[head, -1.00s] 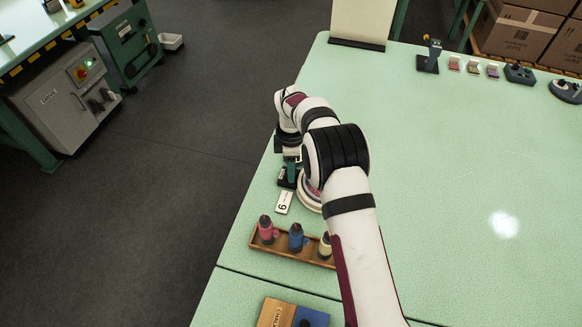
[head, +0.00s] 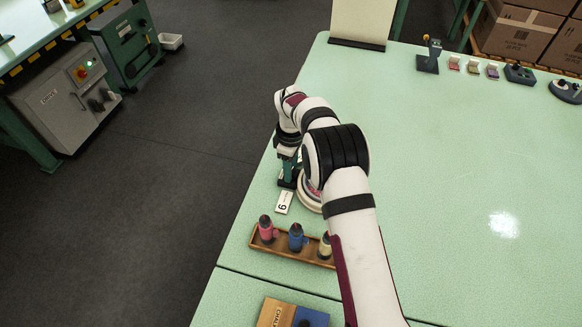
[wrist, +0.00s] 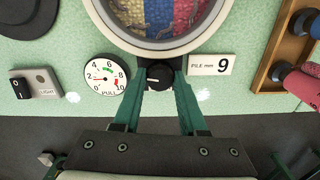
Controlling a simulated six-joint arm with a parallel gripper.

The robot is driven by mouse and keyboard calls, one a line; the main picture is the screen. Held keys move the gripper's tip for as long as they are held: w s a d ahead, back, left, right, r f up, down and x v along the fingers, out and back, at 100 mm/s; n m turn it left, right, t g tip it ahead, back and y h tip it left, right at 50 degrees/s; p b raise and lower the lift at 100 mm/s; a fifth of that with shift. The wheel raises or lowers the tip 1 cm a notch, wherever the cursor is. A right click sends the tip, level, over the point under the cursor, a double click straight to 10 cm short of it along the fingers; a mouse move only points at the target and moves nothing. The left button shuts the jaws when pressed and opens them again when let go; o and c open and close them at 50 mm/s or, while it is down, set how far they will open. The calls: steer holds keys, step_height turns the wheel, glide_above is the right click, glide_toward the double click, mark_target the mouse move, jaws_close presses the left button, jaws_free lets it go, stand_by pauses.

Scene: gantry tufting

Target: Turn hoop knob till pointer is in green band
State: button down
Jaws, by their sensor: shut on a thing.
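The hoop (wrist: 160,22), a pale ring around yellow, blue and red tufting, is at the top of the wrist view. Its black knob (wrist: 158,76) with a white mark sits at its near edge. My gripper (wrist: 160,68) has its green fingers shut on the knob, one on each side. Left of it is the round white PULL dial (wrist: 105,74), with a green band at the top and a red patch at the right. Its thin pointer appears to point left, outside the green band. In the head view my arm partly hides the hoop (head: 308,199) and hides the knob.
A PILE mm 9 card (wrist: 211,65) stands right of the knob, and a LIGHT switch (wrist: 20,88) left of the dial. A wooden tray (head: 283,250) with coloured bottles is near the hoop. The table (head: 450,160) to the right is mostly clear.

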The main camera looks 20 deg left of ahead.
steer(key=shift+c, duration=2.2)
jaws_free()
step_height(320, 180, up, 16)
